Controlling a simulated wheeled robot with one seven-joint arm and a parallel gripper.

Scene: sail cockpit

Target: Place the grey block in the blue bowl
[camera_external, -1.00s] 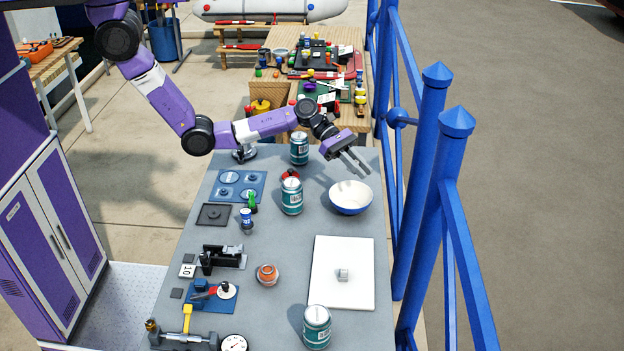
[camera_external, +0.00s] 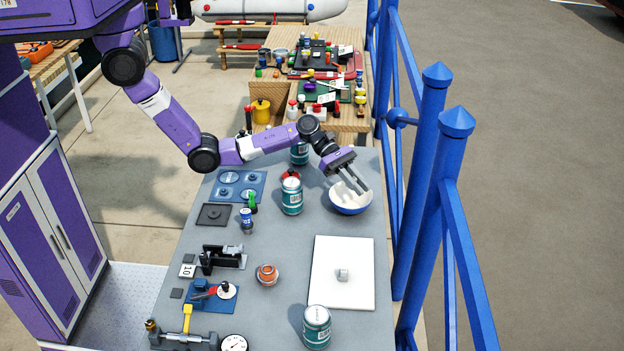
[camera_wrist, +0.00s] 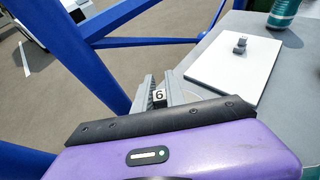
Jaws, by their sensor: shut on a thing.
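The blue bowl (camera_external: 343,208), blue outside and white inside, stands upright at the far right of the grey table. My gripper (camera_external: 362,189) reaches over it from behind, fingers pointing down at its inside. In the wrist view my gripper (camera_wrist: 159,92) is shut on a small grey block (camera_wrist: 159,97) with a white face marked 6. The block is hidden in the external view, and I cannot tell whether it touches the bowl.
A white board (camera_external: 341,290) with a small grey piece (camera_external: 343,274) lies in front of the bowl. Teal cans (camera_external: 291,196) stand to its left and another can (camera_external: 316,326) at the front. A blue railing (camera_external: 420,200) runs along the right edge.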

